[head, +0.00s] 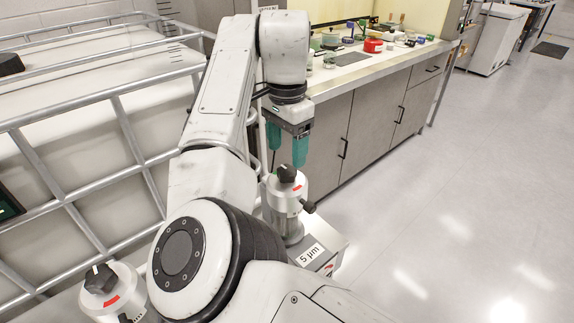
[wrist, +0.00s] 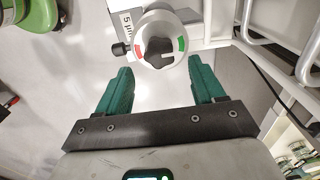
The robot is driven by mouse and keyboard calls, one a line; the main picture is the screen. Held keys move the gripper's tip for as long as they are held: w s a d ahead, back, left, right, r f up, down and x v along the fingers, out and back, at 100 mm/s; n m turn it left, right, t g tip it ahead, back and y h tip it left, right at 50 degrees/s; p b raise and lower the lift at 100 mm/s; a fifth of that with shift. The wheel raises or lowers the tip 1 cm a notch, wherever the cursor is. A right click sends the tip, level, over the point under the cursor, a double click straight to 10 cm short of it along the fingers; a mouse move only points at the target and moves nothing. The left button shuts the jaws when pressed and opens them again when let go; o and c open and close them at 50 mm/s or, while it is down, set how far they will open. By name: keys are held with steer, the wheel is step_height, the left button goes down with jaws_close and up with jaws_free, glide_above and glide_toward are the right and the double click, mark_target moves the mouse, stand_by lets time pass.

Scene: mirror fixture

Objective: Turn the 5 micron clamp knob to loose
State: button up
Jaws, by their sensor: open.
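The 5 micron unit is a white round clamp head (head: 287,197) on a grey base, labelled "5 µm" (head: 311,255). Its black clamp knob (head: 287,174) sits on top; the knob also shows in the wrist view (wrist: 158,50), on a white dial with a red mark at left and a green mark at right. I cannot tell exactly where the knob points. My gripper (head: 287,148) has green fingers, points down and is just above the knob. In the wrist view my gripper (wrist: 160,68) is open and empty, with the knob beyond the fingertips, between their lines.
A similar white unit with a black knob (head: 100,278) stands at the lower left. A small black side screw (head: 307,206) sticks out from the 5 micron unit. A metal rail frame (head: 70,197) is at left, a grey bench (head: 370,115) behind. Open floor (head: 450,200) lies right.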

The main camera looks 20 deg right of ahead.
mark_target(287, 169)
steer(key=shift+f, duration=2.65)
steer(key=shift+c, duration=0.3)
steer(key=c, duration=1)
